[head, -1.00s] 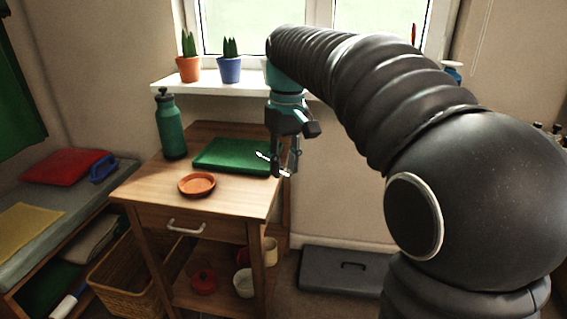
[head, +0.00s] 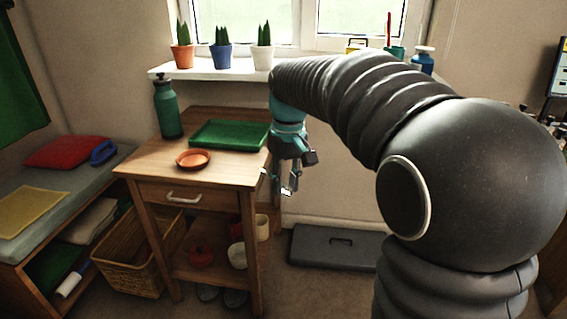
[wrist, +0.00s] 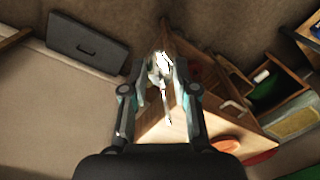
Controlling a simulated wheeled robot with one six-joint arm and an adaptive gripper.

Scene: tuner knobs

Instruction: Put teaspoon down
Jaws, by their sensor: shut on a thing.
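My gripper (head: 284,183) hangs pointing down at the right edge of the small wooden table (head: 165,165). It is shut on the teaspoon (wrist: 162,72), a shiny metal piece between the fingertips in the wrist view. In the head view only a small bright bit of the teaspoon (head: 285,191) shows by the fingertips, below the level of the tabletop in the picture.
A green bottle (head: 167,110) stands at the table's back left. Potted plants line the windowsill (head: 200,73). A grey case (head: 335,245) lies on the floor to the right. A bench (head: 45,205) with cushions is at left. The tabletop's front right is clear.

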